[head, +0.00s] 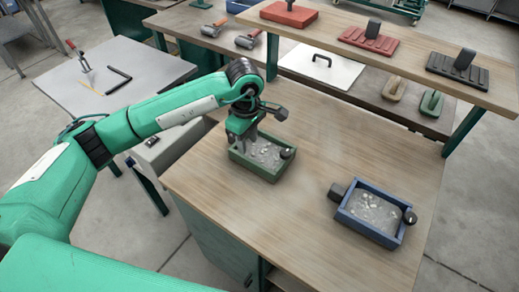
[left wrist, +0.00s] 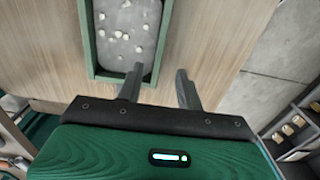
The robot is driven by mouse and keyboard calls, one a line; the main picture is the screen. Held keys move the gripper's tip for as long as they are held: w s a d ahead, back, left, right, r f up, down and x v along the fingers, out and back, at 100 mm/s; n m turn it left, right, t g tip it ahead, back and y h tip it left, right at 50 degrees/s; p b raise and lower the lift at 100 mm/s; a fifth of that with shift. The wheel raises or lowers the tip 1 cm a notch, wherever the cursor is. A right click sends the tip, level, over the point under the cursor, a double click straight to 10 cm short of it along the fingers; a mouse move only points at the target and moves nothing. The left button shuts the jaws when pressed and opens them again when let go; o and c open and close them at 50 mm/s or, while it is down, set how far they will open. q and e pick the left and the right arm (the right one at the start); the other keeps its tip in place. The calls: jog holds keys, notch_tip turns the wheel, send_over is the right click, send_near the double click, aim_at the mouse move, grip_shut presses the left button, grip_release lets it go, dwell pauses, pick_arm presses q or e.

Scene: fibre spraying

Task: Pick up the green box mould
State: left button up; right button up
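The green box mould (head: 262,176) stands on the wooden bench, filled with grey speckled material, with a dark knob at its right end. My left gripper (head: 241,139) is at the mould's left end, pointing down. In the left wrist view the mould (left wrist: 91,45) shows its green rim and grey fill. There my left gripper (left wrist: 160,70) has its two fingers apart, one over the mould's near end and one to the right of its side wall. I cannot tell whether either finger touches it. The mould's left end is partly hidden. My right gripper is not in view.
A blue box mould (head: 371,236) with grey fill stands to the right on the bench (head: 310,130). A raised shelf (head: 335,25) at the back holds red and black floats. A grey side table (head: 115,72) with tools stands at left. The bench between the moulds is clear.

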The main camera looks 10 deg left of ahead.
aim_at(248, 158)
pick_arm(q)
notch_tip(248, 158, down, 3)
jog(key=shift+f+p, duration=0.2)
jog(key=shift+p, duration=0.1)
jog(key=shift+f+p, duration=0.4)
jog(key=shift+f, duration=0.05)
notch_tip(248, 158, down, 3)
jog(key=shift+a+f+p, duration=0.1)
jog(key=shift+f+p, duration=0.05)
jog(key=shift+p, duration=0.75)
jog(key=shift+f, duration=0.65)
grip_shut()
jog(key=shift+w, duration=0.1)
jog(key=shift+r, duration=0.1)
jog(key=shift+w, duration=0.1)
